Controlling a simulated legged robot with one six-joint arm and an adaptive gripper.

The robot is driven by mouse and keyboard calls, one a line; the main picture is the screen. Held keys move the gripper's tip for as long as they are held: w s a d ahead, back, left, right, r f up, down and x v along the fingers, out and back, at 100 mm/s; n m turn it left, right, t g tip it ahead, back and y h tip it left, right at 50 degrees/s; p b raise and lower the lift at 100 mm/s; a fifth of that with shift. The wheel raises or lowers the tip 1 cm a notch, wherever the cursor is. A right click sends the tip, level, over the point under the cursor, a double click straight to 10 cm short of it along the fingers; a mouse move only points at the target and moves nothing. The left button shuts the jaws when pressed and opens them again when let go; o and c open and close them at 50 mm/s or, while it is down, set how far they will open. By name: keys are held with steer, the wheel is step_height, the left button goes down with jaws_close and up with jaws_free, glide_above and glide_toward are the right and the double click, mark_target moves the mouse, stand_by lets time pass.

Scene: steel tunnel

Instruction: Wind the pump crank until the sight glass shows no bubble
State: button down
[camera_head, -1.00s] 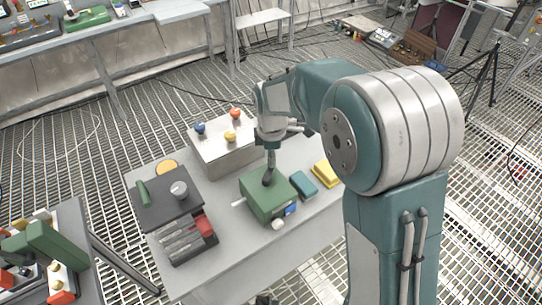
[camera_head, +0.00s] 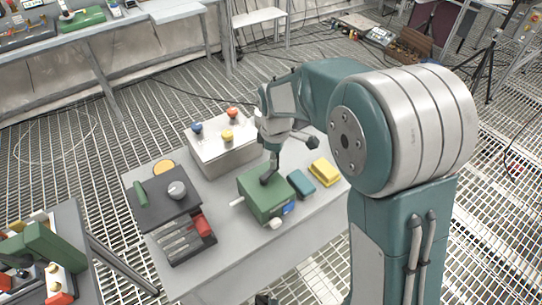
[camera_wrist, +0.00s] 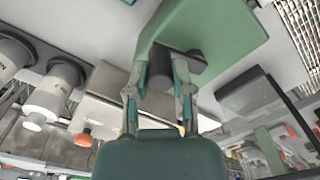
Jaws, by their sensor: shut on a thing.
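The green pump box (camera_head: 262,200) stands on the grey table, with a dark crank (camera_head: 268,179) on its top. My gripper (camera_head: 273,160) is above the box, its fingers pointing down at the crank handle. In the wrist view my gripper (camera_wrist: 160,85) is shut on the dark crank handle (camera_wrist: 183,72), beside the green box (camera_wrist: 225,35). A white stub, a blue part and a white round end show on the box's sides. I cannot make out the sight glass or any bubble.
A teal block (camera_head: 301,184) and a yellow block (camera_head: 325,171) lie close to the right of the pump. A light box with coloured knobs (camera_head: 222,155) stands behind it. A dark tool unit (camera_head: 165,200) stands to the left. Bare table lies in front.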

steer(key=m, duration=0.2)
steer(key=s+d+m, duration=0.1)
steer(key=m, duration=0.1)
steer(key=shift+s+d+m, duration=0.15)
steer(key=shift+s+m, duration=0.05)
steer(key=shift+m, duration=0.1)
steer(key=m, duration=0.1)
steer(key=s+m, duration=0.1)
steer(key=m, duration=0.1)
steer(key=s+m, duration=0.1)
steer(key=m, duration=0.1)
steer(key=shift+d, duration=0.2)
steer(key=m, duration=0.2)
steer(key=s+m, duration=0.1)
steer(key=m, duration=0.1)
steer(key=s+m, duration=0.1)
steer(key=shift+s+a+m, duration=0.1)
steer(key=shift+a+m, duration=0.15)
steer(key=shift+m, duration=0.15)
steer(key=shift+s+a+m, duration=0.2)
steer(key=shift+s+m, duration=0.05)
steer(key=shift+m, duration=0.6)
steer(key=shift+s+a+m, duration=0.2)
steer(key=shift+s+m, duration=0.05)
steer(key=shift+m, duration=0.55)
steer(key=shift+s+a+m, duration=0.2)
steer(key=shift+s+m, duration=0.05)
steer(key=shift+m, duration=0.6)
